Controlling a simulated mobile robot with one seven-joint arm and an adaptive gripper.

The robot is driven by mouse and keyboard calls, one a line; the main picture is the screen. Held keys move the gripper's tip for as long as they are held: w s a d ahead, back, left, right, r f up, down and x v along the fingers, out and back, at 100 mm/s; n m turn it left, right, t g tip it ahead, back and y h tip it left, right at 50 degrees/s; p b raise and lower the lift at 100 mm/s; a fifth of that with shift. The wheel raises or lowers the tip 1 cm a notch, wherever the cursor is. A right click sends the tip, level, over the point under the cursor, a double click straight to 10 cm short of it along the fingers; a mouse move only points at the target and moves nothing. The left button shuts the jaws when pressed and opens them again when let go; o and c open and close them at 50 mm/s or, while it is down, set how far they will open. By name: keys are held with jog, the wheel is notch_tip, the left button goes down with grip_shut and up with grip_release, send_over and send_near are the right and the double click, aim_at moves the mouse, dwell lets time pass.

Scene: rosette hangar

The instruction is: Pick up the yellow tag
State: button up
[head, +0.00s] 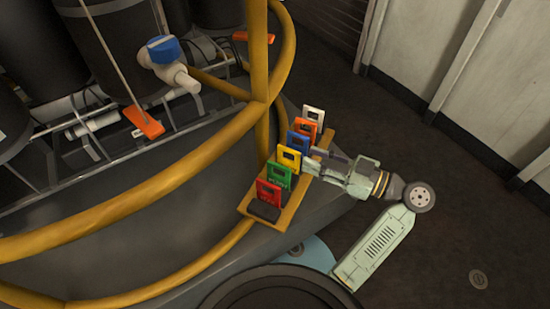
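The yellow tag (289,158) stands upright in a yellow-brown rack (271,221), between a blue tag (297,141) and a green tag (278,174). It has a small dark marking on its face. My gripper (315,161) reaches in from the right, with its fingertips close to the right edge of the yellow tag and beside the blue one. The two fingers look spread apart. I cannot tell whether they touch the tag. The lower part of the yellow tag is partly hidden.
A red tag (269,194) stands at the near end of the rack, and orange (305,127) and white (314,115) tags at the far end. A yellow railing (262,88) rises just left of the rack. Open dark floor lies to the right.

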jog(key=b, duration=0.3)
send_near(280, 157)
jog(key=f, duration=0.1)
jog(key=p+x, duration=0.4)
jog(key=x, duration=0.6)
jog(key=shift+w+r, duration=0.15)
jog(key=shift+w+a, duration=0.2)
jog(key=shift+a, duration=0.1)
grip_shut()
